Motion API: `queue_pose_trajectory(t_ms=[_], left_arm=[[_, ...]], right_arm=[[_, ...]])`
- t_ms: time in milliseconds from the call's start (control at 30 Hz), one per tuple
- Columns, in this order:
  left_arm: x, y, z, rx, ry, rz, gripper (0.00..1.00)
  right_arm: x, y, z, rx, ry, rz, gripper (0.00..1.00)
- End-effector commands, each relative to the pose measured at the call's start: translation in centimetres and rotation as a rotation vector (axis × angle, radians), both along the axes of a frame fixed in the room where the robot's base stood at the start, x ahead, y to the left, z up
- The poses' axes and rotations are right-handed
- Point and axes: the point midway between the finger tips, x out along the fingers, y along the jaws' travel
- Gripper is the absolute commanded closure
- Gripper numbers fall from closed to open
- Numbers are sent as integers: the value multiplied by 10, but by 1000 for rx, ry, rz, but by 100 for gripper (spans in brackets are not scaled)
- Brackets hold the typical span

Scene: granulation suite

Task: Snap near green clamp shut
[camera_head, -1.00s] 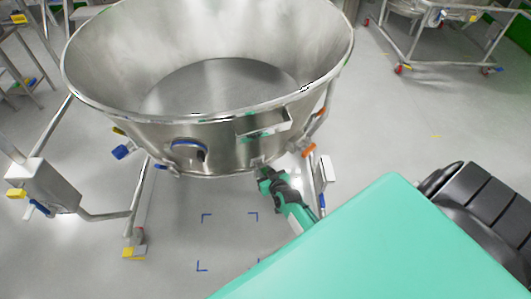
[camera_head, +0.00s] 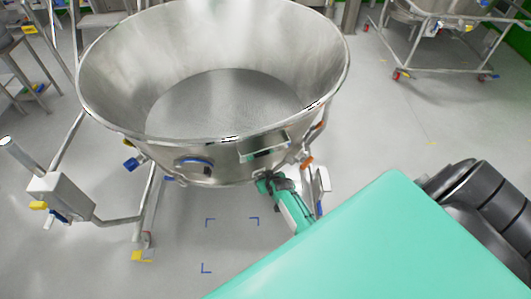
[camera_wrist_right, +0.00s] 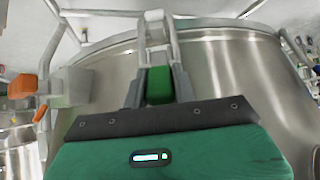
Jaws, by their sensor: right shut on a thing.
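The near green clamp (camera_wrist_right: 159,86) is at the middle of the right wrist view, with a metal bracket rising above it against the steel bowl wall. My right gripper (camera_wrist_right: 158,92) has its two fingers on either side of the green part and is shut on it. In the head view my right gripper (camera_head: 265,183) is at the lower front rim of the steel bowl (camera_head: 130,130), and the clamp is mostly hidden by it. I cannot tell from these views how far the clamp is closed. My left gripper is not in view.
Orange clamps sit to the side, one showing in the right wrist view (camera_wrist_right: 50,88). A blue clamp (camera_head: 132,164) is on the bowl's left. A metal box with a post (camera_head: 62,192) stands at left. Blue corner marks (camera_head: 210,222) lie on open floor below.

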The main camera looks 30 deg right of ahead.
Motion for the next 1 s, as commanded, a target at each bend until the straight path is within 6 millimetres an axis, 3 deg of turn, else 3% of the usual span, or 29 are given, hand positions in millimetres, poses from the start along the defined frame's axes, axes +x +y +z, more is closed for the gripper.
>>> queue_pose_trajectory(t_ms=[33,333,1000], left_arm=[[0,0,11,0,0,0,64],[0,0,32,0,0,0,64],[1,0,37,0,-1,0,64]], right_arm=[[2,0,7,5,28,1,100],[8,-1,9,28,162,-1,100],[11,-1,8,35,214,-1,100]])
